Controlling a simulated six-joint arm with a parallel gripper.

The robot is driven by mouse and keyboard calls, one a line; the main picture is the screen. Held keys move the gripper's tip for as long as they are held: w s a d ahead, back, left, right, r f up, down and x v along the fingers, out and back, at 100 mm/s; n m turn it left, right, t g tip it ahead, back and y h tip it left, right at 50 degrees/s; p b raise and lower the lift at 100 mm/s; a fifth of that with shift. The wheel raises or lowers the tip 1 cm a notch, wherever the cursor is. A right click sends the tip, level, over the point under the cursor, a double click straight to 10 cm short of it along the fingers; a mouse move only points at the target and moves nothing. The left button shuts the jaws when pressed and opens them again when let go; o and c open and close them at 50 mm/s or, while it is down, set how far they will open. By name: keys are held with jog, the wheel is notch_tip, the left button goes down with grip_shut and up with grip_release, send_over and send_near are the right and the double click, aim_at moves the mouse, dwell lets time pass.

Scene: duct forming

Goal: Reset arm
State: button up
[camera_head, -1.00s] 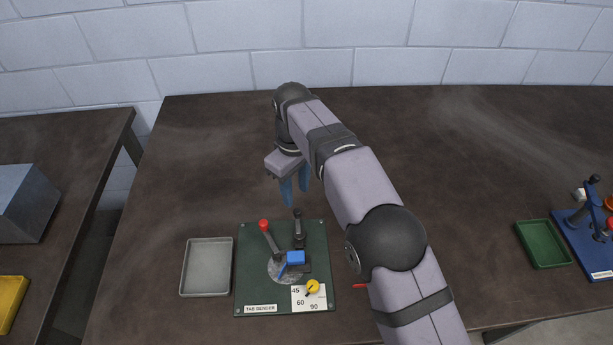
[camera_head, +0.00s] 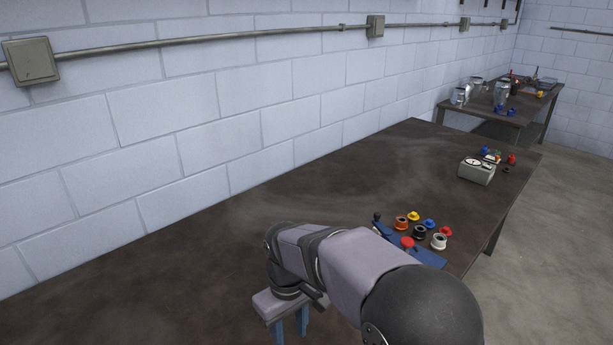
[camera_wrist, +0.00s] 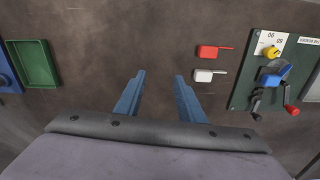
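My gripper (camera_head: 290,328) hangs over the dark table (camera_head: 170,270) at the bottom of the head view, its blue fingers pointing down. In the wrist view the two blue fingers of my gripper (camera_wrist: 160,84) stand apart with only bare table between them. The gripper is open and empty. The green tab bender (camera_wrist: 243,95) lies to the right in the wrist view, with its blue block, yellow knob and red-tipped lever. The gripper is above and beside it, not touching.
A red piece (camera_wrist: 212,52) and a white piece (camera_wrist: 207,75) lie on the table near the bender. A green tray (camera_wrist: 36,65) sits at left. In the head view, a blue fixture (camera_head: 400,245) with coloured spools and a grey box (camera_head: 477,172) stand at right.

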jog(key=s+d+f+m, duration=0.2)
jog(key=s+d+m, duration=0.2)
jog(key=s+d, duration=0.3)
jog(key=s+d+f+m, duration=0.2)
jog(key=s+d, duration=0.5)
jog(key=d, duration=0.4)
jog(key=shift+s+d+m, duration=0.4)
jog(key=shift+m, duration=0.5)
